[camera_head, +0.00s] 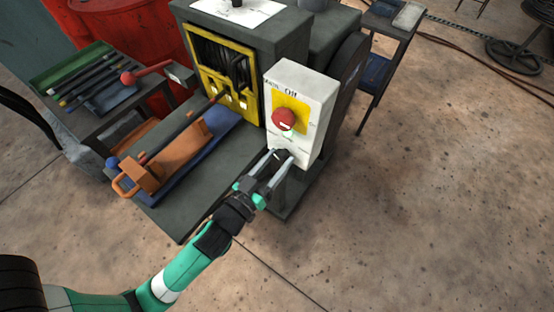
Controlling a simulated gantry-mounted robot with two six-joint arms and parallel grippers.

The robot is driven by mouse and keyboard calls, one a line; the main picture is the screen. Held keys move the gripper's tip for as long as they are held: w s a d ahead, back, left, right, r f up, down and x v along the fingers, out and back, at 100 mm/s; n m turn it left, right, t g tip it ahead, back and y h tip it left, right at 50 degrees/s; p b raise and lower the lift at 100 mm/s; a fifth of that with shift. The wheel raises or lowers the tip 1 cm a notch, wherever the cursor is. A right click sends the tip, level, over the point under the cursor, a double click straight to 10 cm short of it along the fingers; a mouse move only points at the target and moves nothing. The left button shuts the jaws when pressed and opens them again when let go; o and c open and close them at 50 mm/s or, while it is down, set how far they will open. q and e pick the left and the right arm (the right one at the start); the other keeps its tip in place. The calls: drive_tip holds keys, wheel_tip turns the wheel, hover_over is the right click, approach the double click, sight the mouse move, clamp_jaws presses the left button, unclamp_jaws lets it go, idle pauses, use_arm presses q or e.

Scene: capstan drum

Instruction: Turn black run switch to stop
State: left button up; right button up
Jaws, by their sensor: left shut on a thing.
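A white control box (312,95) stands on the front right of the grey machine. Its front face has a yellow panel (291,103) with a red round knob or button (283,119) and small lettering, including "Off". My left gripper (282,157) reaches up to the lower part of this face, below the red knob. Its two fingers are shut on a small dark thing there, which looks like the black run switch (281,153). The fingers mostly hide the switch, so I cannot tell its setting. My right gripper is not in view.
A tool tray (88,84) and red drum (140,35) stand at the upper left. A dark side stand (385,45) is behind.

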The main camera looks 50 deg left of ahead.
use_arm(q)
clamp_jaws()
drive_tip(key=shift+m, duration=0.4)
drive_tip(key=m+p, duration=0.1)
drive_tip(key=m, duration=0.2)
drive_tip(key=shift+r, duration=0.1)
drive_tip(key=m+p, duration=0.2)
drive_tip(key=m, duration=0.4)
drive_tip(key=shift+d, duration=0.15)
drive_tip(key=o, duration=1)
unclamp_jaws()
